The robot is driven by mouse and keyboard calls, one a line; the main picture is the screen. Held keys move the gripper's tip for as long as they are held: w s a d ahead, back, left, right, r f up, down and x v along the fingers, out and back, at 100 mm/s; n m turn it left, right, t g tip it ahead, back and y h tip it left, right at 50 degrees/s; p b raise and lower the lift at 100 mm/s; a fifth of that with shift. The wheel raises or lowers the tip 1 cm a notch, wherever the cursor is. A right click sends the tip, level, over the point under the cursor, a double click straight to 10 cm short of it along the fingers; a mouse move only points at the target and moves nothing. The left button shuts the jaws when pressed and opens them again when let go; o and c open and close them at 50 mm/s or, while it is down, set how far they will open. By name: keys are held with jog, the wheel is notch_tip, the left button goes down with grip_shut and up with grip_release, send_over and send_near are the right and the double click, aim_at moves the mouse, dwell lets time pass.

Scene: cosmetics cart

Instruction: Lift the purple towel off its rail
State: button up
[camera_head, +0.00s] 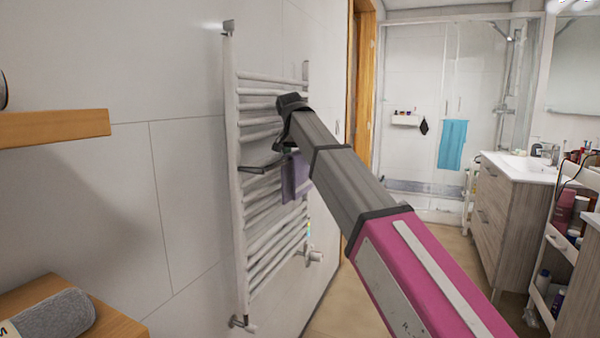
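The purple towel (296,180) hangs in front of the white ladder-style towel radiator (232,200) on the left wall. A short dark grey bar (258,169) stands out from the radiator beside the towel's upper left. My arm reaches in from the lower right and bends down at its far end. My gripper (283,150) is small and dark, close to the top of the towel. My arm hides part of the towel's right side. I cannot tell whether the fingers touch the towel or whether they are open.
A wooden shelf (55,127) juts from the left wall. A rolled grey towel (52,314) lies on a lower wooden surface. A vanity (505,215) and a cart with bottles (577,285) stand at the right. A blue towel (452,145) hangs at the shower.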

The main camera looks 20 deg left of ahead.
jog(key=shift+c, duration=0.3)
jog(key=c, duration=1.4)
notch_tip(320, 180, up, 19)
jog(key=shift+s+d+f, duration=0.1)
jog(key=shift+s+d, duration=0.15)
jog(key=shift+d, duration=2.75)
jog(key=shift+s+d+f, duration=0.1)
jog(key=shift+s+d, duration=0.15)
jog(key=shift+d, duration=2.75)
jog(key=shift+s+d+f, duration=0.1)
jog(key=shift+s+d, duration=0.15)
jog(key=shift+d, duration=2.75)
jog(key=shift+r, duration=0.15)
